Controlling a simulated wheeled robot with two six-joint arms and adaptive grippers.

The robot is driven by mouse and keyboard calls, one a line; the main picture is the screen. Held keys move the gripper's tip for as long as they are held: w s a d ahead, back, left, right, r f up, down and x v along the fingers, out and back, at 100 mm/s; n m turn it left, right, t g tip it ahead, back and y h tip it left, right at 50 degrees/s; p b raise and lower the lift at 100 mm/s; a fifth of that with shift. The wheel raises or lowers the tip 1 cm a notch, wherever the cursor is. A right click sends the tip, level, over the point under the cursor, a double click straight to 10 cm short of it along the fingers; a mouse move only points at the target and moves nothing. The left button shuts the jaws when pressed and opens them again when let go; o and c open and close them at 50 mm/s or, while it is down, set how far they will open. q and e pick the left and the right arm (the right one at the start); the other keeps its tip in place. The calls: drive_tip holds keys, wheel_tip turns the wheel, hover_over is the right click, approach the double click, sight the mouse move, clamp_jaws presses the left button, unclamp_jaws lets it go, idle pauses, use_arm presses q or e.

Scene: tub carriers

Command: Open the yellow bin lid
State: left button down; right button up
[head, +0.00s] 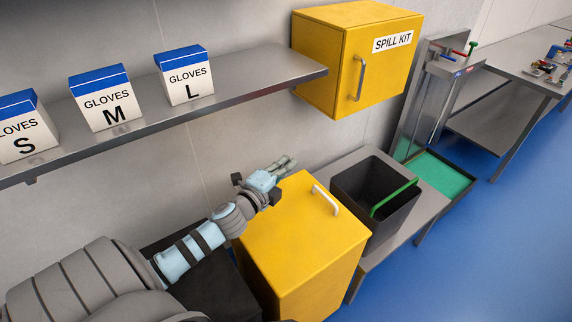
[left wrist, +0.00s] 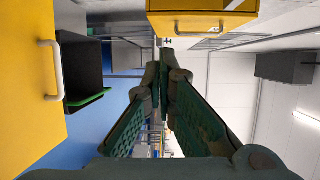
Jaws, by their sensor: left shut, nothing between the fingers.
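The yellow bin (head: 300,285) stands in the lower middle of the head view. Its lid (head: 290,222) is down flat, with a pale grey handle (head: 326,200) at its far right part. The lid's handle (left wrist: 52,70) also shows at the left of the left wrist view. My left gripper (head: 288,162) is above the bin's back edge, left of and apart from the handle. Its fingers (left wrist: 162,68) are together and empty. My right gripper is in neither view.
A dark open tub (head: 350,192) with a green handle stands right of the bin on a grey bench. A yellow spill kit cabinet (head: 320,60) hangs above. A steel shelf (head: 240,88) with glove boxes (head: 105,105) runs along the wall. Blue floor (head: 480,270) is clear at the right.

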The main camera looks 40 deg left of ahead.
use_arm(q)
drive_tip(key=shift+w+f, duration=0.1)
drive_tip(key=shift+w, duration=0.1)
drive_tip(key=c, duration=1.9)
unclamp_jaws()
drive_tip(key=shift+s, duration=0.1)
drive_tip(key=s, duration=0.8)
drive_tip(key=s+d+r, duration=0.1)
drive_tip(key=s, duration=0.3)
drive_tip(key=shift+d, duration=0.1)
